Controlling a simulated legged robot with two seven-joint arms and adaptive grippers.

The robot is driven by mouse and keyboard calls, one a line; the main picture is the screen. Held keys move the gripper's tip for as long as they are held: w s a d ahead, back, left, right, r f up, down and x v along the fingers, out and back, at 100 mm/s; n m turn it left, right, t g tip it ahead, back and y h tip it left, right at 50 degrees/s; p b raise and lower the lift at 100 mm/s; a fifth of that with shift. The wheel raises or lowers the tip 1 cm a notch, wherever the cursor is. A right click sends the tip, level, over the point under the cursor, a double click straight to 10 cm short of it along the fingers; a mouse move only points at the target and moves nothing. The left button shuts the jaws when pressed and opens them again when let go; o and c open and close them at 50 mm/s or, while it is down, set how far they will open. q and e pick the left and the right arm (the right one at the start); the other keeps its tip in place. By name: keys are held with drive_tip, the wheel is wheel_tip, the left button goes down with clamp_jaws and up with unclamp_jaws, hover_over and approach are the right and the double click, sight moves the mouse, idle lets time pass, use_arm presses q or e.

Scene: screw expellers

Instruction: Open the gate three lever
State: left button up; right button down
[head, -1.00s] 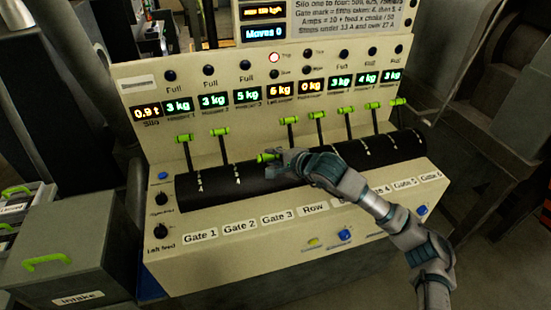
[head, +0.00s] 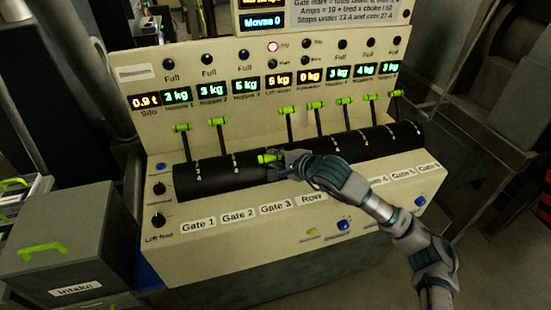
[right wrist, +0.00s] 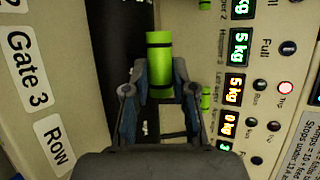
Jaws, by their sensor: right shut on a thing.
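The gate three lever has a green handle (head: 266,159), which sits low and forward on the black curved drum (head: 222,173), above the Gate 3 label (head: 275,209). My right gripper (head: 279,160) is shut on this handle from the right. In the right wrist view the green handle (right wrist: 160,62) lies between the two fingers (right wrist: 158,92); the lever's rod is mostly hidden. The neighbouring gate two lever (head: 218,123) stands up near the back of the drum. My left gripper is not in view.
The other levers, such as the gate one lever (head: 181,128) and the row lever (head: 288,110), stand upright along the drum. Lit displays (head: 246,86) run across the panel behind. A grey Intake box (head: 60,240) with a green handle is at the left.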

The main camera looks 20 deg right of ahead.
drive_tip(key=c, duration=0.9)
unclamp_jaws()
drive_tip(key=shift+s+a+f, duration=0.1)
drive_tip(key=shift+s+f, duration=0.05)
drive_tip(key=shift+f, duration=0.3)
drive_tip(key=shift+s+a+f, duration=0.1)
drive_tip(key=shift+s+f, duration=0.05)
drive_tip(key=shift+f, duration=0.25)
drive_tip(key=shift+c, duration=0.2)
drive_tip(key=shift+d+r, duration=0.1)
drive_tip(key=shift+w+r, duration=0.1)
drive_tip(key=shift+r, duration=0.15)
drive_tip(key=v, duration=1.2)
drive_tip(key=shift+w+r, duration=0.1)
drive_tip(key=shift+w, duration=0.05)
